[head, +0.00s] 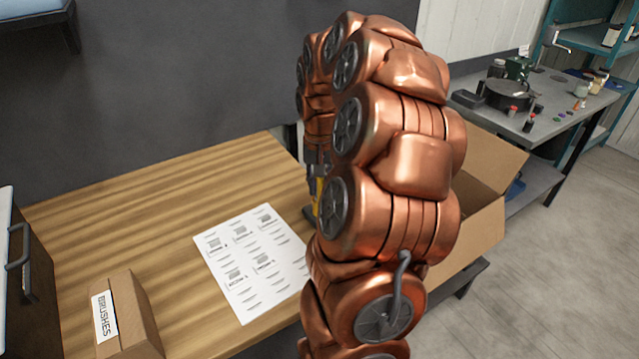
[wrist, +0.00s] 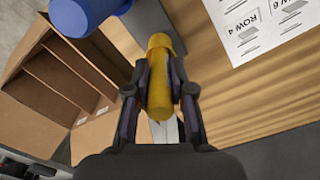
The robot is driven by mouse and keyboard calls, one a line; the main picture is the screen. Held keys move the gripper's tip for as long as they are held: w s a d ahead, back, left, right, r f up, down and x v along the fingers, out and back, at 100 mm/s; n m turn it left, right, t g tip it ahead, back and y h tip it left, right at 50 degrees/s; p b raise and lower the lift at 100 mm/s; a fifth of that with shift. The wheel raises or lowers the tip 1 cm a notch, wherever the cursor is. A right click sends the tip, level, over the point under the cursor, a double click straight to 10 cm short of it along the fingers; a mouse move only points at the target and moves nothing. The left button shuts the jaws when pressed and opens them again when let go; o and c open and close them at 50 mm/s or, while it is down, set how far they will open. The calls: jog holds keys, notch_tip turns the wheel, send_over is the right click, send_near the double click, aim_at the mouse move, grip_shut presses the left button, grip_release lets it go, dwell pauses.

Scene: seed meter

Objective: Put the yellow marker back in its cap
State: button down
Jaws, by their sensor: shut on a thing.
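My gripper (wrist: 160,95) is shut on the yellow marker (wrist: 159,60) in the wrist view, with the marker between its two fingers. In the head view only a small strip of the yellow marker (head: 319,195) shows beside my arm, which hides most of the gripper. A blue cylindrical thing (wrist: 85,14) lies beyond the marker at the upper left of the wrist view; I cannot tell what it is. I cannot make out the yellow cap in either view.
A printed sheet (head: 255,262) lies on the wooden table (head: 150,200). A brushes box (head: 128,315) stands at the front left. An open cardboard box (head: 480,225) is right of my arm. A grey bench (head: 540,120) with jars stands at the back right.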

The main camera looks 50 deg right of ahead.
jog(key=shift+f, duration=0.15)
jog(key=c, duration=0.9)
grip_release()
notch_tip(320, 180, up, 12)
dwell(0.4)
